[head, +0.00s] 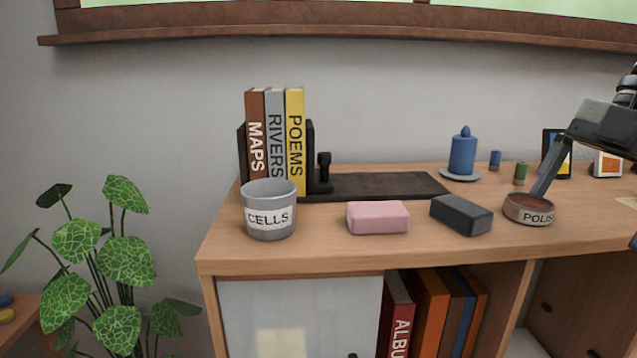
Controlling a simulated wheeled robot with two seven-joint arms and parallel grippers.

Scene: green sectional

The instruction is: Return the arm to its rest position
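My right gripper (586,217) reaches in from the right edge, over the desk. One finger slants down to the polish tin (529,209), its tip at or just over the tin's top; I cannot tell whether they touch. A dark tip at the right edge looks like the other finger, set wide apart, with nothing seen between them. The tin is round, with a brown top and a label partly reading "POLIS". Most of the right arm is cut off by the frame. My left gripper is not in view.
On the desk (320,255) stand a grey CELLS cup (269,210), a pink block (377,218), a dark block (461,214), a black mat (385,187), books between bookends, a blue candle (462,155), small pegs and picture frames. A plant (110,260) stands left. Shelves below hold books.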

